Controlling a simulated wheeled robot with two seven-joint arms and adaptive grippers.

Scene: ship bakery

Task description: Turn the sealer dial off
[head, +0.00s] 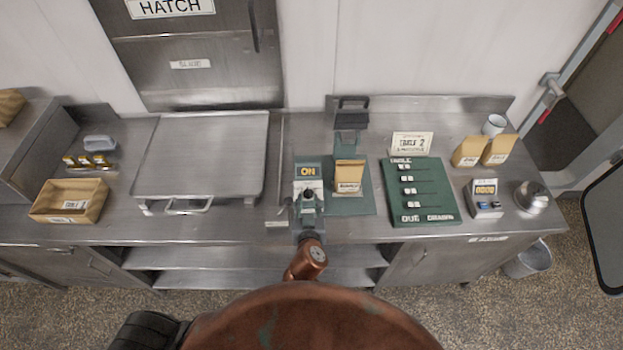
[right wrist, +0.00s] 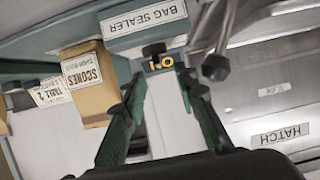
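The bag sealer (head: 349,115) stands on the steel counter with a green base. Its yellow "ON" sign (head: 308,171) is lit at the front left. In the right wrist view the sign (right wrist: 160,63) appears upside down, with a small black dial (right wrist: 153,50) beside it. My right gripper (head: 308,200) is in front of the sealer's control box. In the right wrist view its green fingers (right wrist: 160,88) are apart, with the dial and sign beyond the gap; I see no contact. The dial is mostly hidden by my gripper in the head view. My left gripper is not in view.
A paper bag (head: 349,175) labelled scones stands right of the sign. In the right wrist view, a metal rod with a dark knob (right wrist: 215,67) is close to the right finger.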

